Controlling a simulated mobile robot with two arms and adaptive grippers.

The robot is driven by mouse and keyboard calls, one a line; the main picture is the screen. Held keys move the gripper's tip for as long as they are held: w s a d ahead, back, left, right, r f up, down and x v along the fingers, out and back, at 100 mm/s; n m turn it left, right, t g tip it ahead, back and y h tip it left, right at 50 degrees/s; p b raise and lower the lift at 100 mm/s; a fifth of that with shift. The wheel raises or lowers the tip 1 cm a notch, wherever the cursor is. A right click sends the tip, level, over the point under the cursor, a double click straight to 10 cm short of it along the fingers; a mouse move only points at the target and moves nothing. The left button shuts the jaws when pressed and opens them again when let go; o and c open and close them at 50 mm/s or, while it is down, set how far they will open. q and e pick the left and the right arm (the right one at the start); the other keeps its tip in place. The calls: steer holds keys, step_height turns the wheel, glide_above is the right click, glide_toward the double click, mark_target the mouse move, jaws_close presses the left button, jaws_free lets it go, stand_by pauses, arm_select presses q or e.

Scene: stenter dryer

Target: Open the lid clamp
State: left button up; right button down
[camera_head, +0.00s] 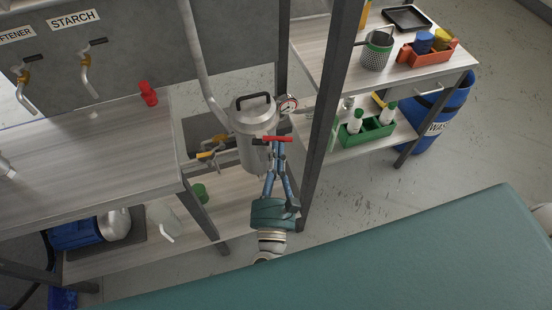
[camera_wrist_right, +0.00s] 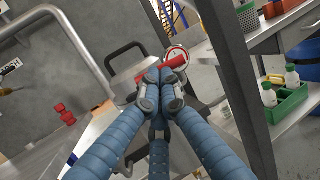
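The steel pot (camera_head: 254,118) with a black-handled lid hangs at the end of a grey pipe, in the middle of the head view. The red clamp handle (camera_head: 277,139) lies level at its front right side. My right gripper (camera_head: 278,148) reaches up to it from below. In the right wrist view the two fingertips (camera_wrist_right: 162,88) come together at the red handle (camera_wrist_right: 178,64), whose ends show on both sides of them. The fingers look shut on the handle; they hide its middle and the clamp body. My left gripper is not in view.
A pressure gauge (camera_head: 288,104) sits just right of the pot. A dark upright post (camera_head: 327,110) stands close on the right. A table (camera_head: 95,150) with a red object (camera_head: 148,93) is at left. A shelf with a green caddy (camera_head: 368,132) is at right.

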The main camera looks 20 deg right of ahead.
stand_by(0.3)
steer(key=shift+w+d+r+n+t+y+b, duration=0.2)
steer(key=shift+w+d+n+t+y+b, duration=0.4)
steer(key=shift+y+b, duration=0.45)
steer(key=shift+w, duration=0.1)
